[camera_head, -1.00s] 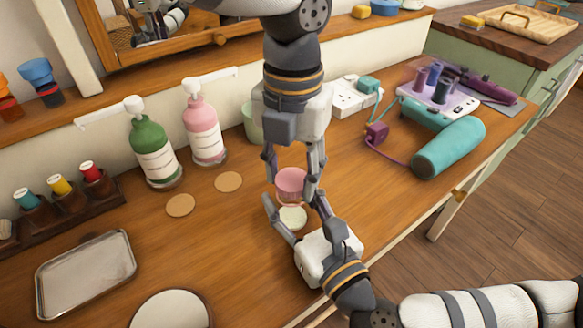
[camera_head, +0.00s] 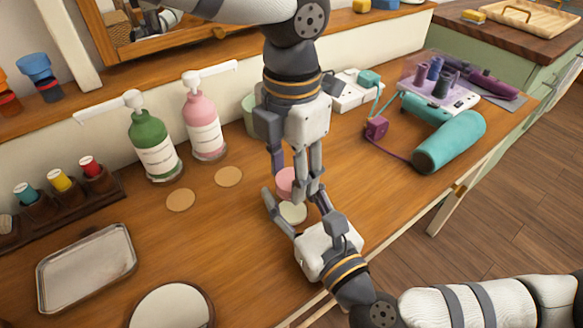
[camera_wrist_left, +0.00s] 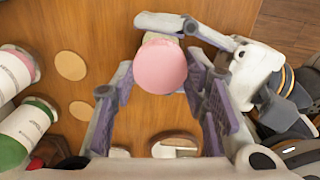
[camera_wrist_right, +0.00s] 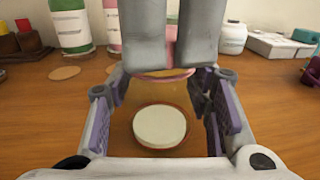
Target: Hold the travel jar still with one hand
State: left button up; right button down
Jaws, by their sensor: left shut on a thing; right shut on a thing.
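The travel jar (camera_wrist_right: 160,128), with a pale cream round top, stands near the counter's front edge. It also shows in the head view (camera_head: 292,212). My right gripper (camera_head: 292,211) reaches in from the front right and is shut around the jar's sides. A pink lid (camera_wrist_left: 160,68) is held above the jar by my left gripper (camera_head: 296,177), which points down from above and is shut on it. In the right wrist view, the lid's lower rim (camera_wrist_right: 165,74) appears apart from the jar's top. In the left wrist view, the lid hides most of the jar.
A green pump bottle (camera_head: 154,145) and a pink pump bottle (camera_head: 203,125) stand behind at left. Two tan discs (camera_head: 181,200) lie before them. A metal tray (camera_head: 86,266) and a round mirror (camera_head: 172,308) are front left. A teal cylinder (camera_head: 450,143) lies at right.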

pick_arm(q)
jog(key=shift+m, duration=0.7)
jog(key=o, duration=0.7)
jog(key=shift+o, duration=0.2)
jog(key=shift+r, duration=0.15)
notch_tip(320, 180, up, 4)
jog(key=shift+r, duration=0.15)
jog(key=shift+c, duration=0.5)
